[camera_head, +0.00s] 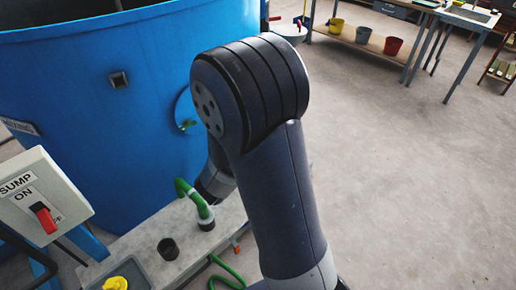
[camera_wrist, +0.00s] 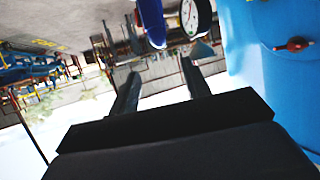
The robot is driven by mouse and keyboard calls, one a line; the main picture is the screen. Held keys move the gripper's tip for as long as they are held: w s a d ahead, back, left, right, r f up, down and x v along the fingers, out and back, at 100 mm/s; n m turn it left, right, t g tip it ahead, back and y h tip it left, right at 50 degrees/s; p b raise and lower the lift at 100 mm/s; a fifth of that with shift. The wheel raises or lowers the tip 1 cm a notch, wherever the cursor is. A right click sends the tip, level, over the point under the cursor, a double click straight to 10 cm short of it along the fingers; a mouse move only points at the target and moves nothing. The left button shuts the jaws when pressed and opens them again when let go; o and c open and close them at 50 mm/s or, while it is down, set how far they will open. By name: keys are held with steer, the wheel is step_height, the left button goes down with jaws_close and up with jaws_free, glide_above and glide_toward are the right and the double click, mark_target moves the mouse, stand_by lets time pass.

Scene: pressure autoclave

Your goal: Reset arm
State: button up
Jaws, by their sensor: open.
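My gripper (camera_wrist: 160,85) shows in the wrist view with its two dark fingers spread well apart and nothing between them. The wrist view looks upside down or strongly tilted. In the head view my arm fills the middle, folded at a large dark joint, and hides the gripper. A big blue tank (camera_head: 90,110) stands behind and left of the arm. Its blue wall also shows at the right of the wrist view (camera_wrist: 270,90), with a red-handled valve (camera_wrist: 293,44) on it. A round gauge (camera_wrist: 195,17) is near the top of the wrist view.
A sump switch box (camera_head: 38,197) with a red lever stands at the left. A grey bench (camera_head: 180,240) below my arm holds a green hose (camera_head: 198,205), a black cup (camera_head: 168,248) and a yellow item (camera_head: 115,283). The floor at the right (camera_head: 420,200) is clear.

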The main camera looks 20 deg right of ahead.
stand_by(0.4)
steer(key=p+x, duration=0.1)
steer(key=x, duration=1.1)
steer(key=shift+r, duration=0.5)
